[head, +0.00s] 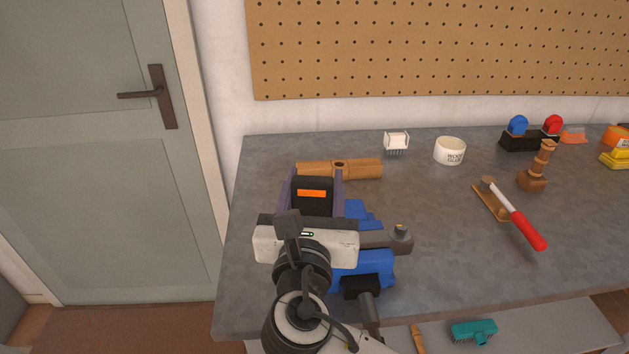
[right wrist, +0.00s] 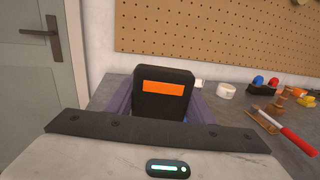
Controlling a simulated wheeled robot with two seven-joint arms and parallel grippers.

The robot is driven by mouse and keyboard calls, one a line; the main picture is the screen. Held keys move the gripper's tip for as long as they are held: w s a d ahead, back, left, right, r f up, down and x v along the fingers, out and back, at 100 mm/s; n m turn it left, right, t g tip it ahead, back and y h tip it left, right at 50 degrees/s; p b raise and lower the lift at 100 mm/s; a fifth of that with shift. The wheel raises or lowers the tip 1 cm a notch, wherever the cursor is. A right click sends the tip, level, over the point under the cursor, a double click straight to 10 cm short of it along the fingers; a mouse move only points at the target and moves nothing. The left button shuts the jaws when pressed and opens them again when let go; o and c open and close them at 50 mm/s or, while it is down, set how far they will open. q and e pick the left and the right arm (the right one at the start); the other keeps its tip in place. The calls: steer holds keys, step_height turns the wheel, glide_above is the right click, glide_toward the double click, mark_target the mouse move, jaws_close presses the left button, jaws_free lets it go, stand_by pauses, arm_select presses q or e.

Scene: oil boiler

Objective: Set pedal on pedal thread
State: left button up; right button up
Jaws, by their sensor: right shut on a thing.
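The black pedal (head: 313,207) with an orange reflector is held between the purple fingers of my right gripper (head: 316,186). It shows large in the right wrist view (right wrist: 163,107), with a finger on each side. A blue vise (head: 372,265) stands below and right of my gripper, partly hidden by it. A grey crank arm (head: 375,240) sticks out to the right from the vise area. Its rounded end (head: 400,235) seems to carry the pedal thread; the thread itself is too small to make out. The pedal is apart from this end, to its left. My left gripper is not in view.
A wooden roller-like piece (head: 360,169) lies behind the pedal. A white brush (head: 396,141), a white glue pot (head: 450,151), a wooden stand (head: 533,180) and a red-handled tool (head: 525,229) are further right. The grey bench (head: 450,260) is clear right of the vise.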

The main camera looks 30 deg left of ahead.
steer(key=shift+r, duration=0.1)
steer(key=shift+f, duration=0.2)
steer(key=shift+f+b, duration=0.65)
steer(key=shift+f, duration=0.5)
steer(key=o, duration=1.3)
steer(key=v, duration=1)
steer(key=shift+s+b, duration=0.2)
steer(key=shift+b, duration=0.2)
